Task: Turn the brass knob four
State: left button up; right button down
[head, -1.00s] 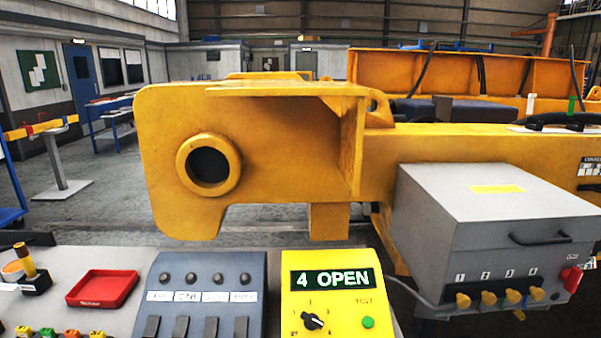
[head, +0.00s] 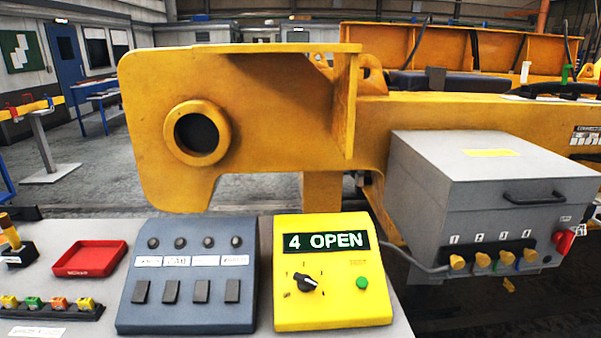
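Several brass knobs stand in a row on the black strip low on the front of the grey box (head: 480,175). The labels above them read 1 to 4 from left to right. Brass knob four (head: 530,255) is the rightmost, under the label 4. The yellow tester (head: 335,318) on the bench shows "4 OPEN" on its display (head: 326,241). Its black selector dial (head: 306,283) and green TEST button (head: 362,283) are below the display. Neither of my grippers is in view.
A red lever (head: 564,241) sits at the box's right front corner, near knob four. A grey cable runs from the box's left side. A blue-grey switch panel (head: 187,325) and a red tray (head: 90,259) are on the bench. The big yellow casting (head: 260,110) stands behind.

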aim_at(531, 255)
jog(key=z, duration=1.25)
jog(key=l, duration=0.5)
jog(key=i+l+z, duration=0.1)
jog(key=l, duration=0.4)
jog(key=i+l, duration=0.1)
jog(key=l, duration=0.35)
jog(key=z, duration=0.05)
